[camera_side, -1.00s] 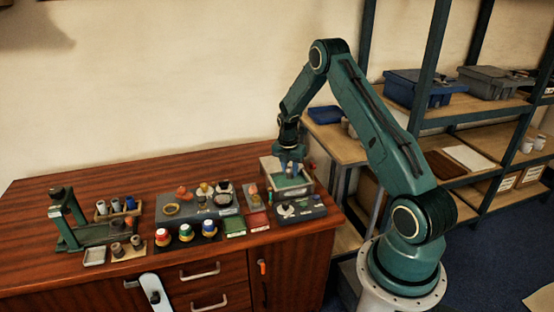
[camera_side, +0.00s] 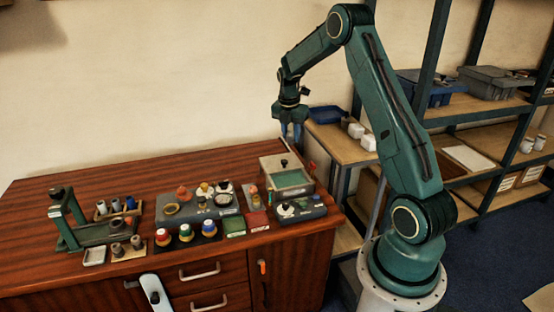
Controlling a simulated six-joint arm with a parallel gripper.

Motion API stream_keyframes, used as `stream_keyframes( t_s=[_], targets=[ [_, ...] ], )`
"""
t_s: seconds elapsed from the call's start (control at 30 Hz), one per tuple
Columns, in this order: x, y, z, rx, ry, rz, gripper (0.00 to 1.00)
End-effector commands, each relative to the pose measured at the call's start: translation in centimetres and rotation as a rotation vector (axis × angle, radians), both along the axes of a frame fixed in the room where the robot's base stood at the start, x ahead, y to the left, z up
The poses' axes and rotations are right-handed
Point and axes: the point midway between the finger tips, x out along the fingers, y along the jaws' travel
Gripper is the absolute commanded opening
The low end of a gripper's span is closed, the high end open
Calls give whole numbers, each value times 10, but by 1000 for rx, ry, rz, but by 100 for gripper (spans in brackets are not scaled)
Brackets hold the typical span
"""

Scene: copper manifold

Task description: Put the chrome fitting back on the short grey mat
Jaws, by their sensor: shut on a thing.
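My gripper (camera_side: 291,138) is raised in the air above the back right of the wooden bench, over the rear of a pale open box (camera_side: 307,185) with a green floor. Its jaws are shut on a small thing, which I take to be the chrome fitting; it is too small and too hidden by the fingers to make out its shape. The short grey mat cannot be told for certain among the small pads and grey blocks on the bench.
A dark knob (camera_side: 284,162) shows at the box's back edge. A green press frame (camera_side: 65,220) stands left. The bench's back left is clear.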

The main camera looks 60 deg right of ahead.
Motion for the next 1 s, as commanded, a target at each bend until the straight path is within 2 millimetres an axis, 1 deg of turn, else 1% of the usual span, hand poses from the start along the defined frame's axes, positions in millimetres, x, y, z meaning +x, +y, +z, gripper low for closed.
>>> stream_keyframes(
  t_s=[0.57,1.0],
  targets=[
    [0,0,1,0,0,0,0],
    [0,0,18,0,-1,0,0]
  ],
)
